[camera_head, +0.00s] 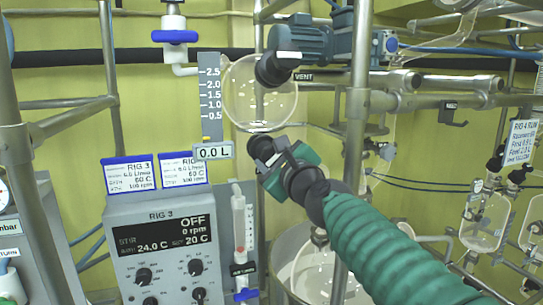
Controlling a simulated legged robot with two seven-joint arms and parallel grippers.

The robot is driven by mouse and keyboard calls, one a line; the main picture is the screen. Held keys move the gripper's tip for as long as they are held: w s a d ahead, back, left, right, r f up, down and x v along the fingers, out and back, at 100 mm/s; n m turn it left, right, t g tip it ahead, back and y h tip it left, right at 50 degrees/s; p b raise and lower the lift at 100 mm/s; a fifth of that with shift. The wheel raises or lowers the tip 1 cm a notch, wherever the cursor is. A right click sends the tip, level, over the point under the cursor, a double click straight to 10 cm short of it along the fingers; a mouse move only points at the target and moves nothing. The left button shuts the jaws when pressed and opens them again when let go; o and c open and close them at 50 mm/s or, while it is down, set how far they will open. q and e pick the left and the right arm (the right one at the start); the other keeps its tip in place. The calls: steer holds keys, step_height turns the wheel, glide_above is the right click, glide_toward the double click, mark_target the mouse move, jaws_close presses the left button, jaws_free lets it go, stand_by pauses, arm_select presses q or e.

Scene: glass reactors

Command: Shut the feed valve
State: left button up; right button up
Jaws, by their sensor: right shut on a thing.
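A round clear glass vessel (258,100) hangs in the middle, beside a grey scale (209,100) marked 0.5 to 2.5. My right gripper (262,150), on the green-sleeved arm from the lower right, is just below the vessel's bottom. It is shut on what appears to be the feed valve at the vessel's outlet; the jaws hide the valve, so its handle position cannot be told. A readout beside it (213,151) shows 0.0 L. My left gripper is not in view.
A RIG 3 control box (165,250) reads OFF, 0 rpm. Blue-handled valves are at the upper left (175,36) and low by the box (241,295). A vertical steel post (357,120) stands close to my right arm. A motor (300,40) sits above the vessel.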

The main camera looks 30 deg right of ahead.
steer(key=m, duration=0.3)
steer(key=shift+f+m, duration=0.3)
steer(key=shift+f, duration=0.05)
steer(key=m+p, duration=0.1)
steer(key=m, duration=0.3)
steer(key=shift+m, duration=0.3)
steer(key=m, duration=0.3)
steer(key=shift+r+m, duration=0.15)
steer(key=shift+m, duration=0.15)
steer(key=m+p, duration=0.1)
steer(key=m, duration=0.3)
steer(key=shift+r+m, duration=0.1)
steer(key=shift+m, duration=0.3)
steer(key=o, duration=1.4)
steer(key=shift+c, duration=0.2)
